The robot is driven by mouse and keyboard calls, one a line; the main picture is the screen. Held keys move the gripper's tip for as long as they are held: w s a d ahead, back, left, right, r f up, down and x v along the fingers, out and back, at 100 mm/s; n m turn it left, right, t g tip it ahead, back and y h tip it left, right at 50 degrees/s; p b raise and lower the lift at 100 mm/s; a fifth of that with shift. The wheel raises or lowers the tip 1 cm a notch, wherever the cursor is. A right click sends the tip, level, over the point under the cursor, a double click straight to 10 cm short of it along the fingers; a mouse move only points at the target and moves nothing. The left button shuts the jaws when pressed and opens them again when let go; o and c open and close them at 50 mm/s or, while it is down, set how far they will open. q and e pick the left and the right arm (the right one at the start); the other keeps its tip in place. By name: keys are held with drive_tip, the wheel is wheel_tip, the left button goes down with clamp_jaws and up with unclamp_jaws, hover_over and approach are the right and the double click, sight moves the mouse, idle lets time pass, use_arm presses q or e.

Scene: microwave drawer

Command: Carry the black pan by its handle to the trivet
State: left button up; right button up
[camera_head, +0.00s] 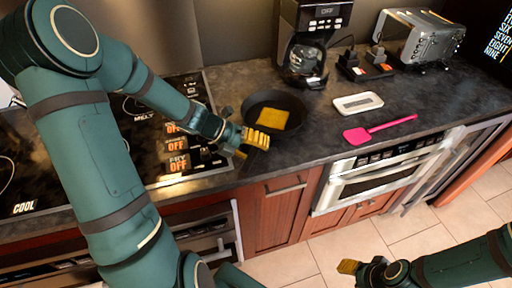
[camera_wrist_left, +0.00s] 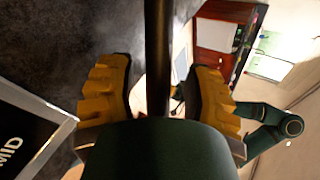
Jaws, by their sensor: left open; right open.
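The black pan (camera_head: 293,103) sits on the dark counter right of the cooktop, with a flat yellow piece (camera_head: 272,118) in it. Its handle points toward the counter's front edge. My left gripper (camera_head: 250,146) is at the handle, fingers open. In the left wrist view the dark handle (camera_wrist_left: 157,50) runs between the two yellow fingers, with gaps on both sides. A white rectangular slab with a grey top (camera_head: 358,103), which may be the trivet, lies flat on the counter right of the pan. My right gripper (camera_head: 362,270) is open and empty, low in front of the cabinets.
A coffee maker (camera_head: 303,45) stands behind the pan, and a toaster (camera_head: 420,38) is further right. A pink spatula (camera_head: 380,128) lies in front of the white slab. The cooktop (camera_head: 150,135) is left of the pan. A stainless drawer appliance (camera_head: 378,178) is under the counter.

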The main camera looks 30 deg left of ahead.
use_arm(q)
drive_tip(key=p+v, duration=0.2)
drive_tip(key=v, duration=1)
drive_tip(key=shift+r, duration=0.1)
